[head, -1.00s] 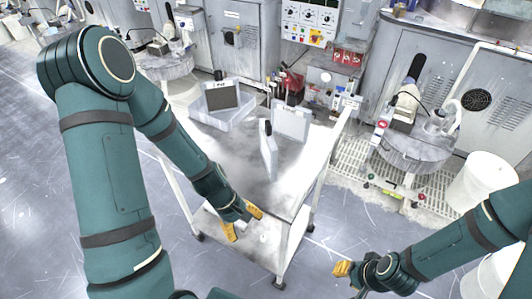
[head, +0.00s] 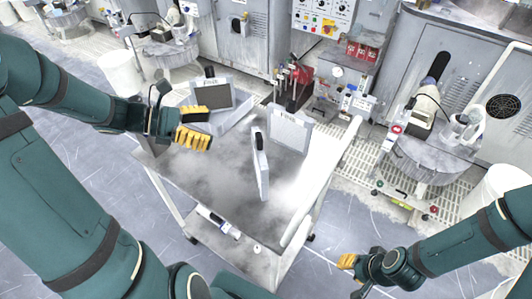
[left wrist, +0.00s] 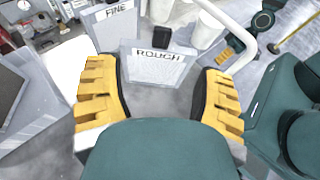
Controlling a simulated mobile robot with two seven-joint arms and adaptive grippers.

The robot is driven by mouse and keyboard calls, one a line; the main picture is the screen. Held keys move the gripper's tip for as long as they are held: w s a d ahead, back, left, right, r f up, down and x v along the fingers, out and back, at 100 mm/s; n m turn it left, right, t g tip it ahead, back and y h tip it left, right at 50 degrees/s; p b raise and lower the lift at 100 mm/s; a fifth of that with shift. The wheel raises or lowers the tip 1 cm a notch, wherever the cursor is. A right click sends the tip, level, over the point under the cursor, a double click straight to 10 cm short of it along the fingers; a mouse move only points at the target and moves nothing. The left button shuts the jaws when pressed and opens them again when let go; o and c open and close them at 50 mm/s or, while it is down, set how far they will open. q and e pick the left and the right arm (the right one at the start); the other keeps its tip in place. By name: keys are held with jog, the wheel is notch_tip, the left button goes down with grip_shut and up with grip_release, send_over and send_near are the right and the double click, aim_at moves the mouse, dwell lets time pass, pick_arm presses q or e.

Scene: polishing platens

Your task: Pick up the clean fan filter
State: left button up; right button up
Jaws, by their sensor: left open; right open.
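No object in view is clearly marked as the clean fan filter. A grey-framed panel with a dark face (head: 213,95) leans in a tray at the table's back left; I cannot tell if it is the filter. My left gripper (head: 195,124) is open and empty, above the table's left side, in front of that tray. In the left wrist view, its yellow fingers (left wrist: 160,100) stand apart, with a white panel lettered ROUGH (left wrist: 157,68) beyond them. My right gripper (head: 347,262) is open, low and right of the table.
The grey table (head: 200,178) has a white rail (head: 318,185) on its right. A thin upright panel with a black knob (head: 261,170) stands mid-table, before a white panel lettered FINE (head: 290,132). A cabinet with a round fan grille (head: 503,106) stands right. The table's front left is bare.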

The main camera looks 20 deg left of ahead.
aim_at(256, 139)
pick_arm(q)
jog(key=b+x, duration=0.1)
jog(key=x, duration=0.7)
jog(key=shift+s+d+f+b, duration=0.15)
jog(key=shift+b, duration=0.25)
jog(key=b+x, duration=0.1)
jog(key=x, duration=0.4)
jog(key=shift+s+f+b, duration=0.15)
jog(key=shift+f+b, duration=0.05)
jog(key=shift+b, duration=0.15)
jog(key=shift+d, duration=0.1)
grip_shut()
